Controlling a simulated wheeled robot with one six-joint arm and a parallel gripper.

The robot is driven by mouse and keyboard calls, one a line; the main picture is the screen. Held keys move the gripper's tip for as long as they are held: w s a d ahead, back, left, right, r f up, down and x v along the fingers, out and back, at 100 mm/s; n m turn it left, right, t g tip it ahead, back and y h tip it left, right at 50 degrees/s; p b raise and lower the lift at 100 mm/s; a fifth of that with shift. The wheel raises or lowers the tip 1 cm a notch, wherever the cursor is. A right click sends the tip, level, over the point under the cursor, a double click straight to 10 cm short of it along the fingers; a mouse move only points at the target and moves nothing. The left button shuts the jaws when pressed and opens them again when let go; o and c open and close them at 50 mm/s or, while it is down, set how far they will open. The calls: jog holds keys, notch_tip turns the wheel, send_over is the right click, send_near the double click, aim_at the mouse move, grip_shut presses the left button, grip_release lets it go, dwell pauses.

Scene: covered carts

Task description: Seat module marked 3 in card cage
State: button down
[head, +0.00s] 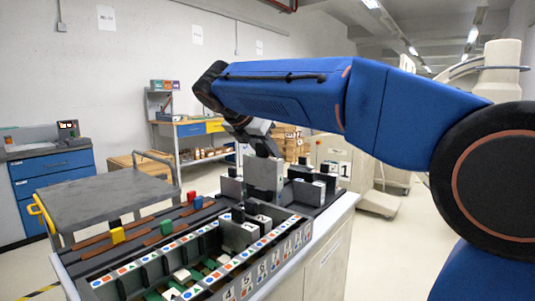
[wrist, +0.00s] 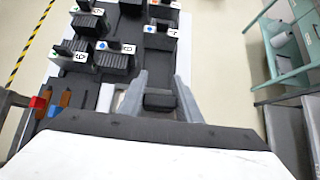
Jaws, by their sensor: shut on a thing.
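My gripper (head: 262,146) points down over the cart, behind the card cage. It is shut on a grey module (head: 264,176) with a dark handle; the handle shows between the fingers in the wrist view (wrist: 160,98). The module's mark is turned away from view, and I cannot tell whether its bottom touches the deck. The card cage (head: 128,269) is in front, with coloured shapes along its rails and numbers on its front face. Black and grey modules (head: 240,232) stand in its far end; several slots nearer me look empty.
Other modules (head: 308,188) with white number labels stand on the deck to the right of the held one. Red, green and yellow blocks (head: 118,235) sit left of the cage. A grey trolley (head: 110,200) stands beyond the left edge.

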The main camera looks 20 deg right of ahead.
jog(key=shift+f, duration=0.1)
dwell(0.3)
notch_tip(320, 180, down, 15)
jog(key=shift+r, duration=0.2)
dwell(2.0)
jog(key=shift+f, duration=0.2)
dwell(0.5)
jog(key=c, duration=1.2)
grip_release()
jog(key=v, duration=1.7)
jog(key=shift+s+a+r, duration=0.1)
jog(key=shift+a, duration=0.1)
jog(key=shift+d, duration=0.15)
